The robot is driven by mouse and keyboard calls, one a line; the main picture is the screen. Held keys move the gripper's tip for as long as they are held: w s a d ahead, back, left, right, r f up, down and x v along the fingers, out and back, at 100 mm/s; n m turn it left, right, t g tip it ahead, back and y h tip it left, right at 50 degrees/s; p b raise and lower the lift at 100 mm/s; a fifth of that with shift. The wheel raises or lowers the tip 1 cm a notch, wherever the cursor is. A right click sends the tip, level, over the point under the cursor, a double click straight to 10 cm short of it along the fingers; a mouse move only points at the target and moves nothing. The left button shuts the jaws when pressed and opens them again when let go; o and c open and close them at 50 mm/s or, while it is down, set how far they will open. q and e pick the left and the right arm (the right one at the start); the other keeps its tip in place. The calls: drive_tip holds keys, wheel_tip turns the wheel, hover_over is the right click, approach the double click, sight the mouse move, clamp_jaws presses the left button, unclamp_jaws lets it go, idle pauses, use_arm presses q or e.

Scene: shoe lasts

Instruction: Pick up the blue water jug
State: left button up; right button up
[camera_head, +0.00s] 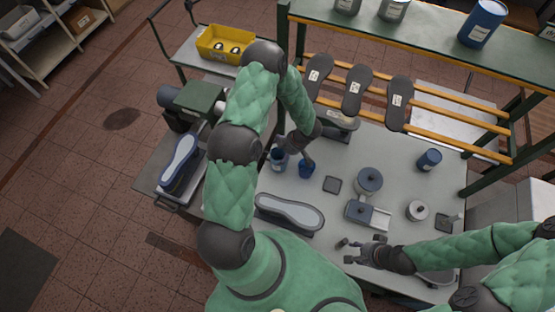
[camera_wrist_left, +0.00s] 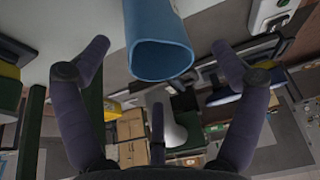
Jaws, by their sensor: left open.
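The blue water jug (camera_head: 306,169) stands on the grey worktable, just below my left gripper in the head view. No contact is visible. My right gripper (camera_head: 362,252) is at the table's front, its fingers apart and empty.
A labelled blue can (camera_head: 277,160) stands close left of the jug. A dark square pad (camera_head: 332,184) lies to its right, and a shoe sole (camera_head: 290,212) lies in front. A grey lidded pot (camera_head: 369,181) and another blue can (camera_head: 430,159) stand further right. A rack (camera_head: 440,95) spans the back.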

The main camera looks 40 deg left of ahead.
sight(278, 155)
use_arm(q)
drive_tip(key=p+x, duration=0.1)
drive_tip(key=x, duration=0.4)
drive_tip(key=shift+a, duration=0.25)
drive_tip(key=c, duration=1.2)
